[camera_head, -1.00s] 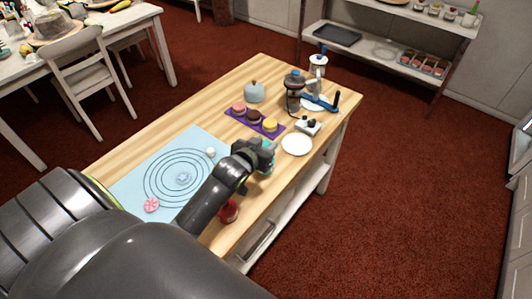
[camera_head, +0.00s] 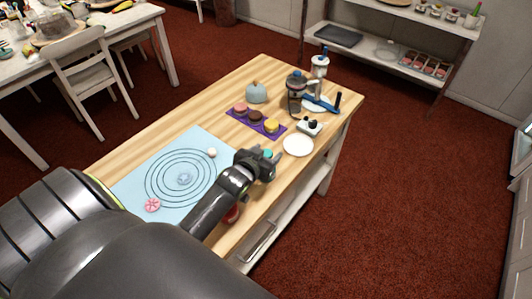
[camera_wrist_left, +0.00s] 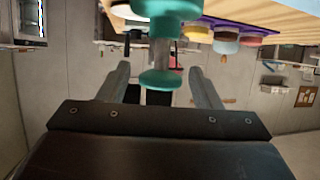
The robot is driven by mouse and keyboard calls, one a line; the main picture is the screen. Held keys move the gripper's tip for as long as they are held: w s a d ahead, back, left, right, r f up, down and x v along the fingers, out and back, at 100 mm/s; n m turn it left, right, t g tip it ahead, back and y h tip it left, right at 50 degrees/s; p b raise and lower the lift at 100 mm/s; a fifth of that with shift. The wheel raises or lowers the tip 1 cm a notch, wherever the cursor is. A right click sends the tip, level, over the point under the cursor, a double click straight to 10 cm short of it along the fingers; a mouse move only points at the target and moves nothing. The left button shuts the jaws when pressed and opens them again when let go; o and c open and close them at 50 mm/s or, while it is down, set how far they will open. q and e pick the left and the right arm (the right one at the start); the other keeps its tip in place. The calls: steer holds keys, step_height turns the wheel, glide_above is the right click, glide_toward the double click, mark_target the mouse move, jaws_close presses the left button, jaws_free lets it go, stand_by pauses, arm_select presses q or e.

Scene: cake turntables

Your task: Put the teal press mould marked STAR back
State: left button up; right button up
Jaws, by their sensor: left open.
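The teal press mould (camera_head: 268,154) shows as a small patch at my left gripper (camera_head: 267,163) in the head view. In the left wrist view the teal mould (camera_wrist_left: 163,45) has a narrow stem and a rounded knob, and lies between the two fingers. My left gripper (camera_wrist_left: 160,85) is open, with a gap on each side of the stem. The STAR mark cannot be read. A light blue mat (camera_head: 130,190) with dark rings bears a pale blue star shape (camera_head: 184,179) and a pink round piece (camera_head: 152,205). My right gripper is not in view.
A white plate (camera_head: 298,145) lies right of the gripper. A red thing (camera_head: 232,214) stands partly hidden behind my arm.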

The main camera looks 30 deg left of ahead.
arm_select(q)
steer(key=shift+r, duration=0.25)
steer(key=shift+s, duration=0.35)
steer(key=b+v, duration=0.1)
steer(key=v, duration=1)
steer(key=shift+s+d, duration=0.1)
steer(key=shift+s, duration=0.05)
